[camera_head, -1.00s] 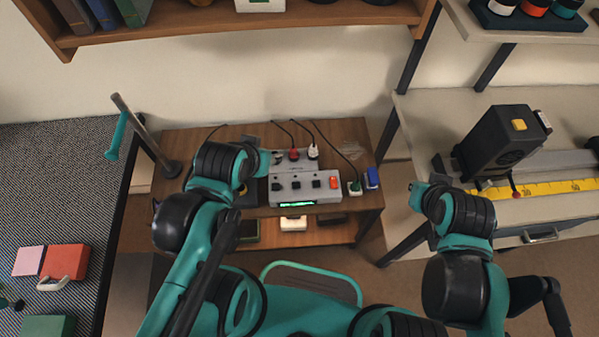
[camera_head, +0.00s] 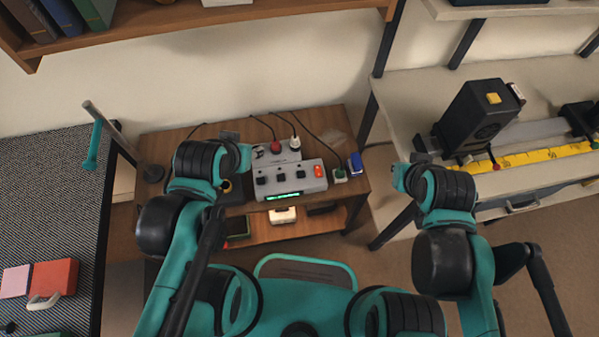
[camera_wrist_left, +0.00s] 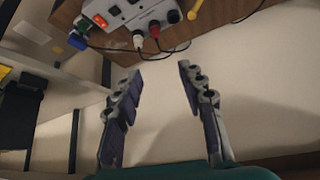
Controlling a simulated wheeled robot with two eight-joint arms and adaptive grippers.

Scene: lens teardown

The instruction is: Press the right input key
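A grey key box (camera_head: 290,191) sits on a small wooden table. It has three black keys on its face, the right-hand one (camera_head: 299,174) beside an orange key (camera_head: 318,171). A green display is lit on its front edge. In the left wrist view the box (camera_wrist_left: 125,13) is cut off at the top edge, with the orange key (camera_wrist_left: 99,20) showing. My left gripper (camera_wrist_left: 156,92) is open and empty, its two fingers wide apart. In the head view it is mostly hidden behind my forearm, left of the box. My right gripper (camera_head: 412,163) is right of the table, its fingers unclear.
Behind the keys are cables with red (camera_head: 275,147) and white (camera_head: 295,143) plugs. A green plug (camera_head: 339,176) and a blue block (camera_head: 355,161) are at the box's right. A metal post (camera_head: 122,140) stands at left. A bench (camera_head: 400,95) with a black device is at right.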

